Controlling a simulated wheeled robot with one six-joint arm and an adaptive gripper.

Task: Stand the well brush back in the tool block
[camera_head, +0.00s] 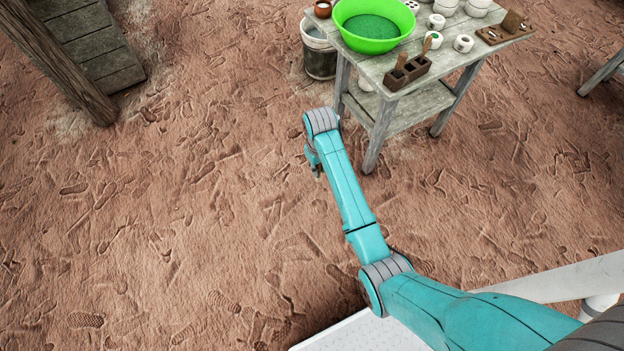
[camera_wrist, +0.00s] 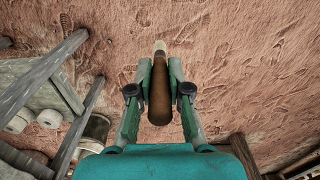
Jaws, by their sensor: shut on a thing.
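In the wrist view my gripper (camera_wrist: 160,74) is shut on the well brush (camera_wrist: 160,98), a brown wooden handle with a pale far end. The brush lies between the two fingers and points away from the wrist. In the head view the arm's end is left of the table, out over the ground; the brush is not clear there. The tool block (camera_head: 407,73) is a dark brown slotted block at the table's near edge.
The weathered table (camera_head: 372,71) also bears a green bowl (camera_head: 374,28), white pots (camera_head: 463,43) and a wooden board (camera_head: 505,30). A bucket (camera_head: 319,52) stands at its left. Wooden steps (camera_head: 92,42) are at upper left. The bare ground left of my arm is clear.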

